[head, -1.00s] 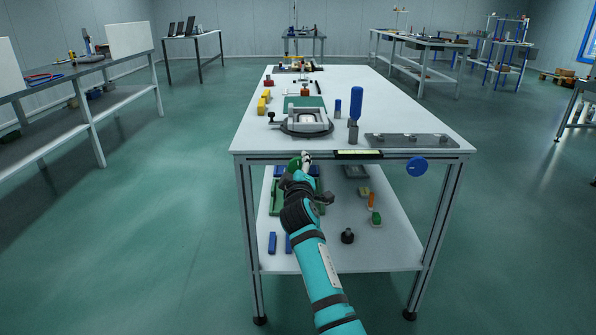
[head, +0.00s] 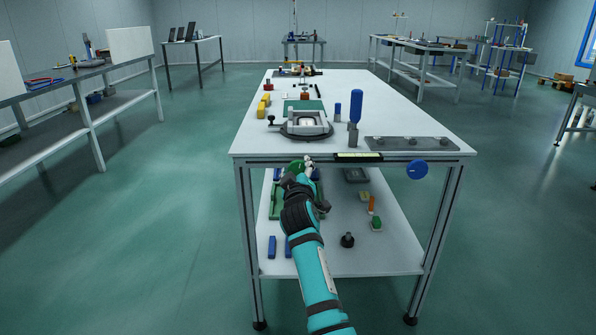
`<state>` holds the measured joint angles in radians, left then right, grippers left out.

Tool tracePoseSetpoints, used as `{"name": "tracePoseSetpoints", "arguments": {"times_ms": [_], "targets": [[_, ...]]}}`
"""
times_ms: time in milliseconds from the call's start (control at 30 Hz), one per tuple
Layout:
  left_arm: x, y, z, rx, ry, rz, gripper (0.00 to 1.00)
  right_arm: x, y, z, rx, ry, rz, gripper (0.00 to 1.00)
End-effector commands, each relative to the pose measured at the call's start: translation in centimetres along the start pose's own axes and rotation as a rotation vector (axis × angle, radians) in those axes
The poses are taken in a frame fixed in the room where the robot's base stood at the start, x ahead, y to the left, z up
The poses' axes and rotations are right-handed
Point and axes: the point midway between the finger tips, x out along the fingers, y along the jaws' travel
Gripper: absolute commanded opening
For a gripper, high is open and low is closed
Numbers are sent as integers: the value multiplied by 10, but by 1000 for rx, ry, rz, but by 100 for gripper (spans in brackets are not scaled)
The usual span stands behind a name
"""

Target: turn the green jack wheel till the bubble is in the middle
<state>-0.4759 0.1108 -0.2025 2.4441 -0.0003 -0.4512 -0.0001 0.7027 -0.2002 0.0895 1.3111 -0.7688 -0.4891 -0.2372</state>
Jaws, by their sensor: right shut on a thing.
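The green jack wheel (head: 296,166) sits under the front edge of the white table, left of the middle, partly hidden by my gripper. My right gripper (head: 307,164) is shut on the wheel at its right side, with my arm coming up from below. A level vial (head: 358,157) in a black holder is on the table's front edge, right of the wheel. Its strip is yellow-green; the bubble is too small to make out. A blue wheel (head: 417,170) is further right under the same edge. My left gripper is not in view.
The white table top (head: 255,143) carries a round fixture (head: 306,134), a blue-handled tool (head: 355,106) and a grey plate (head: 412,143). The lower shelf (head: 390,255) holds a green tray, blue blocks and a black knob (head: 347,240). The floor left of the table is clear.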

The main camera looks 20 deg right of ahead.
Motion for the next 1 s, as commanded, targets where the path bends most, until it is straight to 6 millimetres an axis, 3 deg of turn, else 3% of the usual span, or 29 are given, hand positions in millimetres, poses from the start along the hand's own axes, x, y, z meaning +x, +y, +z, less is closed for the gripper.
{"name": "tracePoseSetpoints", "arguments": {"times_ms": [33,67,233,567,1000], "targets": [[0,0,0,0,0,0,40,0,-2,2,-1,-5,-4,20],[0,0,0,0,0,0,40,0,-2,2,-1,-5,-4,54],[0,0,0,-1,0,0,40,0,-2,2,-1,-3,-3,77],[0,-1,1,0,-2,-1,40,0,3,-3,-1,0,1,77],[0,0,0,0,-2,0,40,0,55,-60,-2,1,4,77]]}}
